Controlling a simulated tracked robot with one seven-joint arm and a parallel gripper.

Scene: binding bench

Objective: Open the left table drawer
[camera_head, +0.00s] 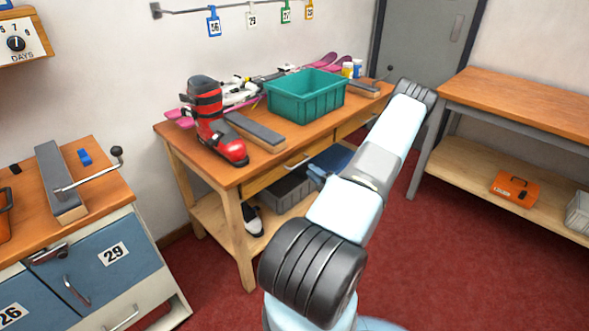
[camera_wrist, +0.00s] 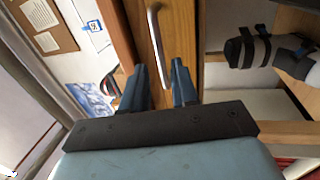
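The wooden table (camera_head: 185,150) stands in the middle of the head view. Its left drawer (camera_head: 268,177) has a wooden front and a metal bar handle (camera_head: 297,160), and looks shut. In the head view my gripper (camera_head: 317,174) is partly hidden by my arm, close to the drawer front. Whether the fingers touch anything is unclear.
A red boot (camera_head: 207,115), a green crate (camera_head: 306,97) and skis (camera_head: 330,60) are on the tabletop. A grey bin (camera_head: 285,193) and a boot (camera_head: 252,219) are on the lower shelf. A blue cabinet (camera_head: 98,262) stands left, another bench (camera_head: 520,100) right. Red floor lies between.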

